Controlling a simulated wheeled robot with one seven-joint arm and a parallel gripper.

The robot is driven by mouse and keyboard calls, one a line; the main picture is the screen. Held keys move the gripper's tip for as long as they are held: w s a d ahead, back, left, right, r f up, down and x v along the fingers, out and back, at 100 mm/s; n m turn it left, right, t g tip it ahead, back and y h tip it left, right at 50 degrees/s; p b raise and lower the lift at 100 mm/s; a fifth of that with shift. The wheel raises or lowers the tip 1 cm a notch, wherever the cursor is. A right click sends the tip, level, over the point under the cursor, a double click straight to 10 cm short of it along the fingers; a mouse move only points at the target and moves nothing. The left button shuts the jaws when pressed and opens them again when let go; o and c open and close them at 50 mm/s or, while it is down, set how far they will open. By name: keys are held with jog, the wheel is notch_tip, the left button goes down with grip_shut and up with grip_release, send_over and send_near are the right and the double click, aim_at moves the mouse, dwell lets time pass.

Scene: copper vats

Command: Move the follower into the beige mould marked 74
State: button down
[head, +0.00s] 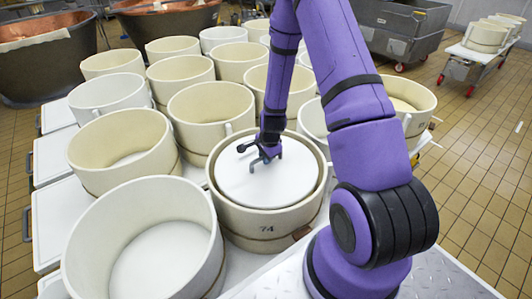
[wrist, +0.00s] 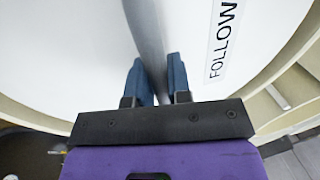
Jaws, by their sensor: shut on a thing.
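The follower (head: 285,187) is a white disc with a grey bar handle (head: 263,158) on top. It lies within the rim outline of the beige mould marked 74 (head: 267,228), looking about level; how deep it sits I cannot tell. My gripper (head: 261,153) is shut on the handle from above. In the wrist view, the blue fingertips (wrist: 157,80) stand on both sides of the grey bar, with the follower (wrist: 65,50) and part of its "FOLLOW" label (wrist: 222,42) beyond. The mould's rim (wrist: 284,75) curves around the disc there.
Several empty beige moulds crowd around: a large one (head: 82,258) at front left, others (head: 198,92) behind. White lidded boxes (head: 62,205) line the left side. A copper vat (head: 45,70) and a grey cart (head: 405,25) stand behind.

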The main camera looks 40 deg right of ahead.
jog(key=shift+f, duration=3.8)
jog(key=shift+f, duration=0.85)
jog(key=c, duration=1)
grip_release()
jog(key=r, duration=0.3)
jog(key=s+r, duration=0.1)
jog(key=r, duration=0.3)
jog(key=s+r, duration=0.1)
jog(key=r, duration=0.2)
jog(key=shift+r, duration=0.25)
